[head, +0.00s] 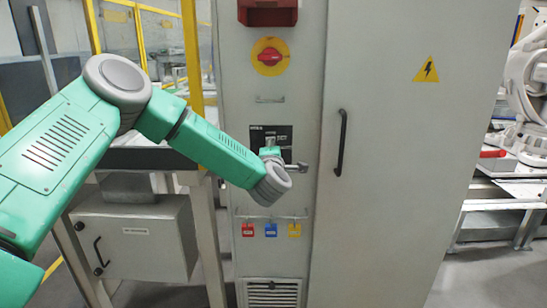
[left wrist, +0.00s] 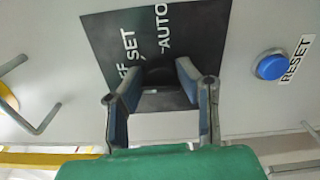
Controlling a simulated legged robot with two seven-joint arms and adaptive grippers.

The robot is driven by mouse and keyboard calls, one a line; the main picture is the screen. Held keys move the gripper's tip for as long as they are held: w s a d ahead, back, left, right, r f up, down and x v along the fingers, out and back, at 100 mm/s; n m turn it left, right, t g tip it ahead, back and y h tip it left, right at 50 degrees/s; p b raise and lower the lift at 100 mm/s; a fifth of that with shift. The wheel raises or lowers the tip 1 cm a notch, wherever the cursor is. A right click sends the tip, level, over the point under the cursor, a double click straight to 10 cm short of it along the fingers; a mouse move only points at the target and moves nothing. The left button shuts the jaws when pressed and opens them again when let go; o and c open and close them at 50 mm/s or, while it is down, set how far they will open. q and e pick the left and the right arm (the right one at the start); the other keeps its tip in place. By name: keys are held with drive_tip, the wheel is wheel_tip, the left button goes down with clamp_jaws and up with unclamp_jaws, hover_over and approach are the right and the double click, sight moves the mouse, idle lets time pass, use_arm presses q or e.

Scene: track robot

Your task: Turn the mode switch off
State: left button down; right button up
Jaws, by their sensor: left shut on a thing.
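The mode switch panel (head: 284,132) is a black plate on the grey cabinet front in the head view. In the left wrist view the black plate (left wrist: 110,35) carries the white words SET and AUTO and a partly hidden word ending in F. My left gripper (head: 271,148) is at this plate in the head view. In the left wrist view its two fingers (left wrist: 158,80) stand either side of the plate's middle, shut on the mode switch knob. The knob is mostly hidden, and its pointing direction cannot be told. My right gripper is not in view.
A blue button (left wrist: 271,66) labelled RESET is beside the plate. A black door handle (head: 341,143) is to the right.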

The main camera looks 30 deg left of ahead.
use_arm(q)
drive_tip(key=shift+s+a+f+n+b, duration=0.1)
drive_tip(key=shift+s+f+n+b, duration=0.05)
drive_tip(key=shift+f+n+b, duration=0.2)
drive_tip(key=shift+f, duration=0.1)
drive_tip(key=c, duration=1.2)
unclamp_jaws()
drive_tip(key=shift+a, duration=0.1)
drive_tip(key=shift+r, duration=0.2)
drive_tip(key=v, duration=1.2)
drive_tip(key=shift+f, duration=0.15)
